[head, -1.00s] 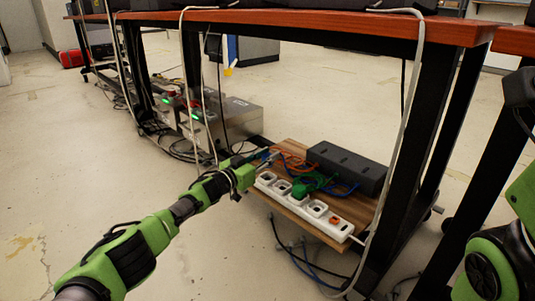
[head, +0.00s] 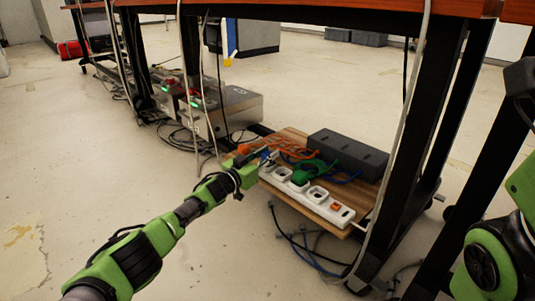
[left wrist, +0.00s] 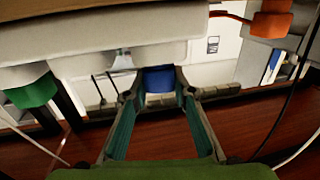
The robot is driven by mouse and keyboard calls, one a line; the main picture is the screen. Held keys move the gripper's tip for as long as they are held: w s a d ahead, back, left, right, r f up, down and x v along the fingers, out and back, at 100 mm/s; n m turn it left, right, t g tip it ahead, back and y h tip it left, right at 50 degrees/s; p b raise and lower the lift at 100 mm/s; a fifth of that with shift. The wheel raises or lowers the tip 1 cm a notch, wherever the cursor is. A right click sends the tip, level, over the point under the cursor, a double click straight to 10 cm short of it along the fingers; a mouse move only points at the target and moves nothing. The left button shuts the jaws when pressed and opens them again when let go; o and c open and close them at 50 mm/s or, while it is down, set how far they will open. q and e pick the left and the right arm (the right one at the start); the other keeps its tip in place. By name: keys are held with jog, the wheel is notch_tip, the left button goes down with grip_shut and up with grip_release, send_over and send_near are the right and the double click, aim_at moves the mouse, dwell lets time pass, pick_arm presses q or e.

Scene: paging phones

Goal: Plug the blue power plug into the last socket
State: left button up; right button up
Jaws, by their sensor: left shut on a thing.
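A white power strip (head: 322,205) lies along the near edge of a wooden board under the desk. My left gripper (head: 257,158) is at its far left end. In the left wrist view my left gripper (left wrist: 158,88) is shut on the blue power plug (left wrist: 159,79), which sits between the fingertips against the pale strip. Whether its pins are in a socket is hidden. A green plug (head: 302,174) sits in the strip, and a green plug shows in the left wrist view (left wrist: 32,92). My right gripper is not in view.
A black box (head: 347,160) stands behind the strip, with orange, green and blue cables (head: 345,178) between. Black desk legs (head: 440,110) stand to the right. White hanging cables (head: 193,100) are near my left arm. The floor at front left is clear.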

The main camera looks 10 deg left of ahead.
pick_arm(q)
jog(key=shift+f, duration=0.3)
dwell(0.5)
jog(key=o, duration=1.2)
jog(key=shift+s+a+f, duration=0.1)
jog(key=shift+s+a, duration=0.2)
jog(key=shift+s, duration=0.25)
jog(key=shift+v, duration=5.4)
